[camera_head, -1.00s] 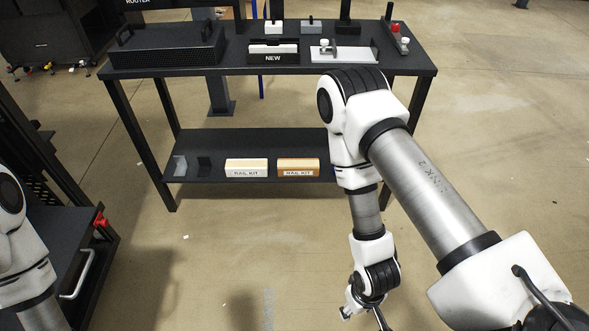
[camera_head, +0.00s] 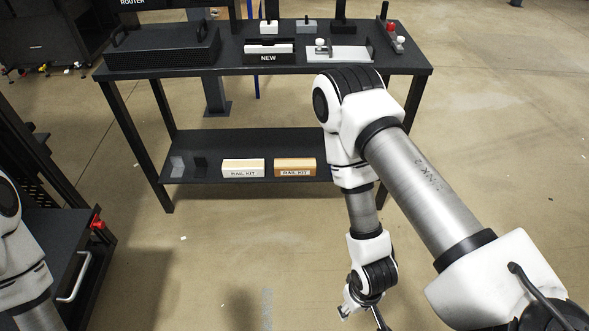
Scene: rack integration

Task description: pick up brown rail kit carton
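The brown rail kit carton (camera_head: 295,167) lies on the lower shelf of the black table, its labelled face toward me. A white rail kit carton (camera_head: 243,168) lies just to its left with a small gap. My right arm reaches down in front of the table's right side. My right gripper (camera_head: 362,312) is low at the bottom of the picture, in front of and below the shelf, well apart from the carton. It is partly cut off, so its opening is not clear. My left arm shows at the left edge; its gripper is out of the picture.
The lower shelf (camera_head: 225,143) also holds small grey and black brackets at its left. The tabletop (camera_head: 240,67) above carries a black router box (camera_head: 165,48), a NEW tray (camera_head: 270,57) and small parts. A dark cart with a handle (camera_head: 75,277) stands at left. Floor before the shelf is clear.

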